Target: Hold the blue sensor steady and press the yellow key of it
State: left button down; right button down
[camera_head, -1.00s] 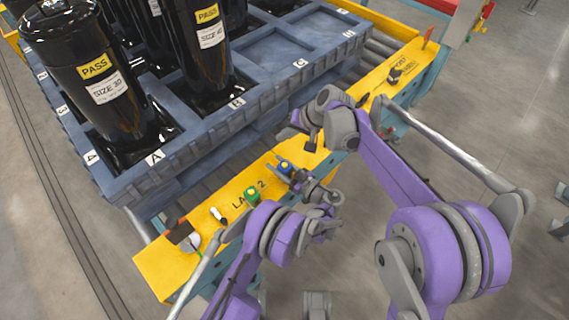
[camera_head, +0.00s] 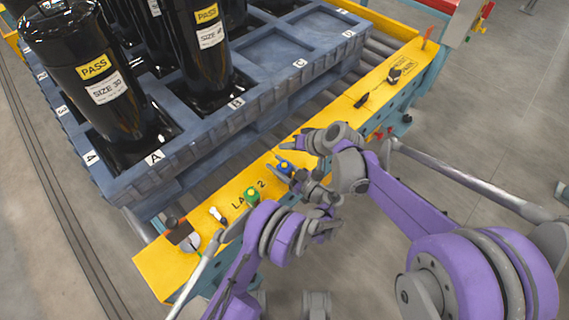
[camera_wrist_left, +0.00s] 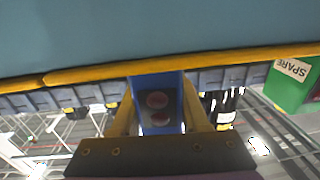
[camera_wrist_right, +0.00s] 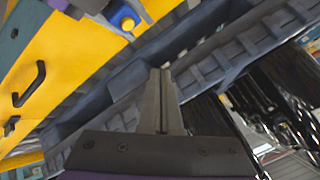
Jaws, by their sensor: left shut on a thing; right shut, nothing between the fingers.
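The blue sensor (camera_head: 285,167) is at the rail's edge in the head view. My left gripper (camera_head: 289,174) is shut on it; the left wrist view shows the sensor's blue body (camera_wrist_left: 157,82) between the fingers, with two dull reddish ovals on the facing side. In the right wrist view the sensor (camera_wrist_right: 122,14) is at the top, with its round yellow key (camera_wrist_right: 128,24) facing this camera. My right gripper (camera_wrist_right: 161,75) is shut and empty, apart from the key, which lies up and left of its fingertips there. In the head view the right gripper (camera_head: 285,144) is just above the sensor.
A green unit (camera_head: 252,194), marked SPARE in the left wrist view (camera_wrist_left: 294,84), stands beside the sensor on the yellow rail (camera_head: 330,124). A blue pallet (camera_head: 215,128) with black compressors (camera_head: 95,80) lies behind. A black handle (camera_head: 362,101) sits farther right along the rail.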

send_over(287, 168)
jog(key=shift+f, duration=3.35)
jog(key=shift+f, duration=0.4)
jog(key=shift+f, duration=0.4)
jog(key=shift+r, duration=0.85)
notch_tip(287, 168, up, 5)
dwell(0.4)
